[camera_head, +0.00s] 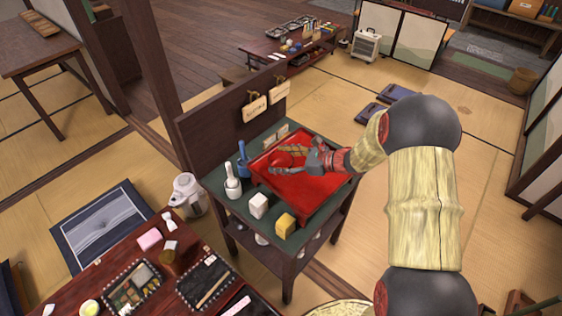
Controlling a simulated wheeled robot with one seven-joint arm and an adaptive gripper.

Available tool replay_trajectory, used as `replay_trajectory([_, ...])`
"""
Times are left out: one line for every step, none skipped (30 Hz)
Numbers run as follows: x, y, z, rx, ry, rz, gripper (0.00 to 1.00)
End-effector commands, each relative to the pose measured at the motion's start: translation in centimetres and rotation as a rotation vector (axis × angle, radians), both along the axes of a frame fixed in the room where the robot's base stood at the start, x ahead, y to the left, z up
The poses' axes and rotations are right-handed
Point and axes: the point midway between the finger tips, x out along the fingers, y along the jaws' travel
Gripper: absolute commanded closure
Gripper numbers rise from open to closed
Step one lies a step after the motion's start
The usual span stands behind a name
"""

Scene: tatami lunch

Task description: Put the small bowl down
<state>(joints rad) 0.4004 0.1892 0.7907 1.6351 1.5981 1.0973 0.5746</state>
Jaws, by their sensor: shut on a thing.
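My gripper (288,163) is over the red tray (304,200) on the small dark stand. It reaches in from the right with its fingers pointing left.
A dark panel (225,120) rises behind. A low table (115,262) with boxed food is at lower left.

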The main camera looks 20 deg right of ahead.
Motion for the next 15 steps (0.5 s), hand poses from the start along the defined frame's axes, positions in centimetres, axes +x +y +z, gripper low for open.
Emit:
replay_trajectory([-0.01, 0.0, -0.09, 0.0, 0.0, 0.0, 0.62])
replay_trajectory([-0.02, 0.0, -0.19, 0.001, 0.001, 0.0, 0.62])
replay_trajectory([-0.01, 0.0, -0.33, 0.001, 0.001, 0.0, 0.62])
replay_trajectory([-0.02, 0.0, -0.43, 0.001, 0.001, 0.0, 0.62])
replay_trajectory([-0.02, 0.0, -0.4, 0.001, 0.001, 0.0, 0.35])
replay_trajectory([-0.03, 0.0, -0.36, 0.001, 0.001, 0.0, 0.33])
replay_trajectory([-0.03, 0.0, -0.35, 0.001, 0.001, 0.0, 0.31])
replay_trajectory([-0.03, 0.0, -0.35, 0.001, 0.001, 0.0, 0.3])
replay_trajectory([-0.03, -0.01, -0.35, 0.001, 0.001, 0.0, 0.27])
replay_trajectory([-0.03, 0.0, -0.34, 0.001, 0.001, 0.0, 0.26])
replay_trajectory([-0.03, 0.0, -0.34, 0.001, 0.001, 0.0, 0.24])
replay_trajectory([-0.03, 0.0, -0.34, 0.001, 0.001, 0.0, 0.22])
replay_trajectory([-0.03, 0.0, -0.34, 0.001, 0.001, 0.0, 0.2])
replay_trajectory([-0.03, 0.0, -0.34, 0.001, 0.001, 0.0, 0.18])
replay_trajectory([-0.03, 0.0, -0.34, 0.001, 0.001, 0.0, 0.18])
